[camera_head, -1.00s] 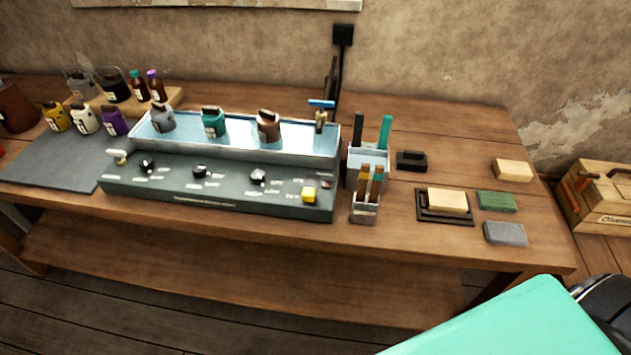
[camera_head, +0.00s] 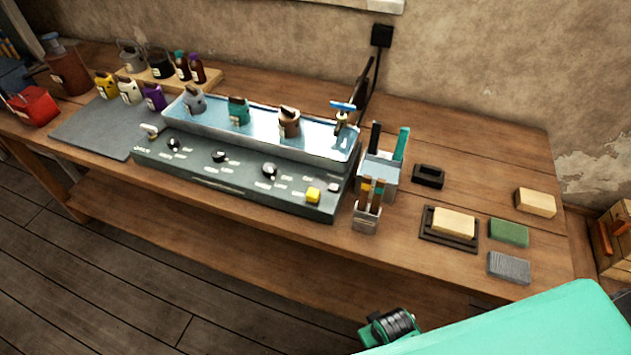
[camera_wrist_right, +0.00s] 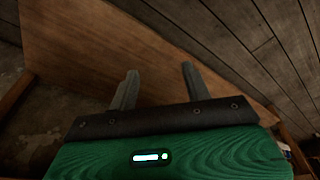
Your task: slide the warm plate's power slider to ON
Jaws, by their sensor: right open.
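The warm plate (camera_head: 240,180) is a long dark grey-green unit on the bench, with a shallow water tray (camera_head: 262,138) along its top. Its sloping front carries several black knobs, small white labels and, near the right end, a yellow block (camera_head: 313,194) that looks like the power slider. The labels are too small to read, so its setting cannot be told. My right gripper (camera_wrist_right: 159,72) shows in the right wrist view, with its two grey fingers apart and nothing between them. It is away from the warm plate. My left gripper is not in view.
Holders with tools (camera_head: 368,212) stand right of the warm plate. A brush-like black block (camera_head: 428,176), a framed cream block (camera_head: 454,222), and green (camera_head: 508,233) and grey (camera_head: 509,267) blocks lie farther right. Bottles stand in the tray and behind left. The bench front edge is clear.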

